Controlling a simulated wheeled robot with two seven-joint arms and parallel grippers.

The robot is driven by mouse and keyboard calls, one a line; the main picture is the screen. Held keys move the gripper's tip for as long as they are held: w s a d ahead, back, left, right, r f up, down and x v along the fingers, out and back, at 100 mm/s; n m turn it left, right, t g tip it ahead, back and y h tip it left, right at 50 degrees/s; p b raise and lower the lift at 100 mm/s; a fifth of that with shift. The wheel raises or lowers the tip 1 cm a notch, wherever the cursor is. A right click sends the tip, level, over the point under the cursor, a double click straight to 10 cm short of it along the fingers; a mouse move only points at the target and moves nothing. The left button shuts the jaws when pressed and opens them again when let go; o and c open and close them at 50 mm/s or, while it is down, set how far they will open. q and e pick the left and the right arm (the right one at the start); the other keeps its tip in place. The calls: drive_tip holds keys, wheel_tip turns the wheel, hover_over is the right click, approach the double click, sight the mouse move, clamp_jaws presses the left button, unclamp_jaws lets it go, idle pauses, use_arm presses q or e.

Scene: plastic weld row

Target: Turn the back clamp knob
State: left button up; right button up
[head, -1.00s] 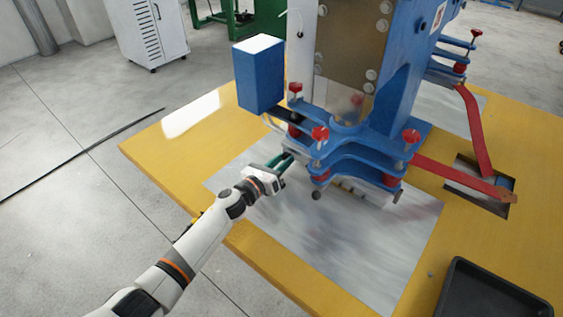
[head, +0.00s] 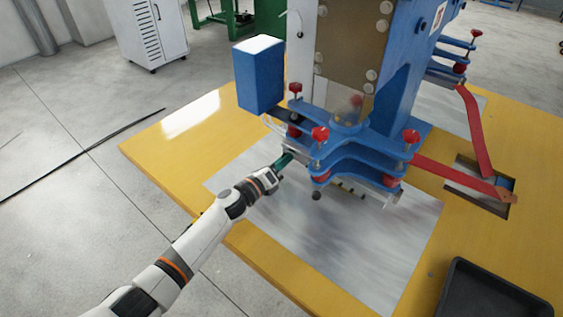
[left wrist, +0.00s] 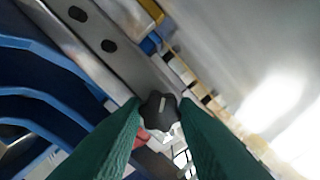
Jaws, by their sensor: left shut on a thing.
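My left gripper (head: 287,158) reaches in from the left to the near left side of the blue clamp machine (head: 350,145). In the left wrist view its green fingers (left wrist: 160,118) are shut on a black lobed knob (left wrist: 157,109) with a pale mark on its face. In the head view that knob is hidden at the fingertips. Another dark round knob (head: 317,196) hangs at the front lower edge of the clamp, apart from the gripper. My right gripper is in neither view.
Red knobs (head: 320,134) stand on the blue clamp plates. A blue box (head: 258,76) sits above and behind my gripper. A black tray (head: 452,290) lies at the front right of the yellow table (head: 160,150). The grey plate (head: 370,250) is clear in front.

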use_arm(q)
drive_tip(key=o, duration=1)
drive_tip(key=shift+c, duration=0.2)
drive_tip(key=v, duration=1.2)
